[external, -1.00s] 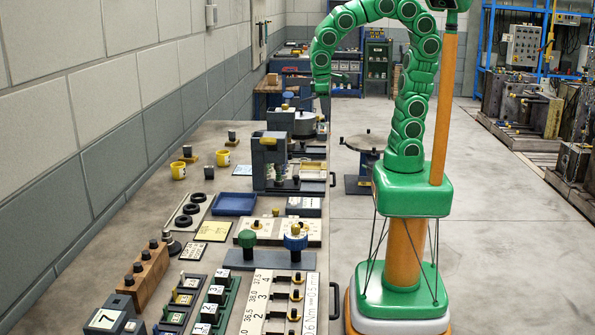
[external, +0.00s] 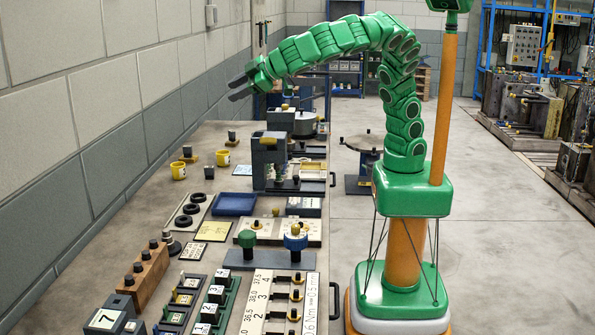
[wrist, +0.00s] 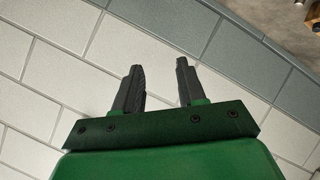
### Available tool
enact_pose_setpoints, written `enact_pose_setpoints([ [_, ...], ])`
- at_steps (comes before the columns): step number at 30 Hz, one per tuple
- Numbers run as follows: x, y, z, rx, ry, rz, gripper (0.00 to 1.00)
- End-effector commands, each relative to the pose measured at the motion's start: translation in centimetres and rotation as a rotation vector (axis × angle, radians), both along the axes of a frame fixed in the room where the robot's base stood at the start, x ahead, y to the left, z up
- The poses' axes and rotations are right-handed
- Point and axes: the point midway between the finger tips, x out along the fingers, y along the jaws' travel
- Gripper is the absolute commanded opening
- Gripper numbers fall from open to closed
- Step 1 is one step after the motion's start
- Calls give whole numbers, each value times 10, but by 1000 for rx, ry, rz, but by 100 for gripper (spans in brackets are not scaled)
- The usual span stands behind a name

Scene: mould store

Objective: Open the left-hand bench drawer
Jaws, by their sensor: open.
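My gripper (external: 240,88) is raised well above the workbench (external: 110,228), toward the wall on the left. Its two dark fingers are apart and empty; they also show in the wrist view (wrist: 158,68) with the tiled wall beyond them. On the bench's right side are two dark handles, a nearer one (external: 337,300) and a farther one (external: 333,179). Both are well away from my gripper and sit close to the bench edge. The drawer fronts are hardly visible, and I cannot tell which handle belongs to the left-hand drawer.
A dark round-topped stand (external: 364,160) is on the floor beyond the farther handle. The block wall (external: 90,110) runs along the left.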

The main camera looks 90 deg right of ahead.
Motion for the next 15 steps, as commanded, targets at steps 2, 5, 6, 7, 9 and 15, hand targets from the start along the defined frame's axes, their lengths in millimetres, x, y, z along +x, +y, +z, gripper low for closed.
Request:
enact_pose_setpoints([
  [2,-19,62,1,2,-52,100,40],
  [5,-47,129,3,17,-108,212,40],
  [6,-59,152,4,25,-127,252,40],
  [7,-68,168,4,31,-140,282,40],
  [9,-91,203,3,45,-164,346,40],
  [15,-147,273,-7,69,-205,478,40],
])
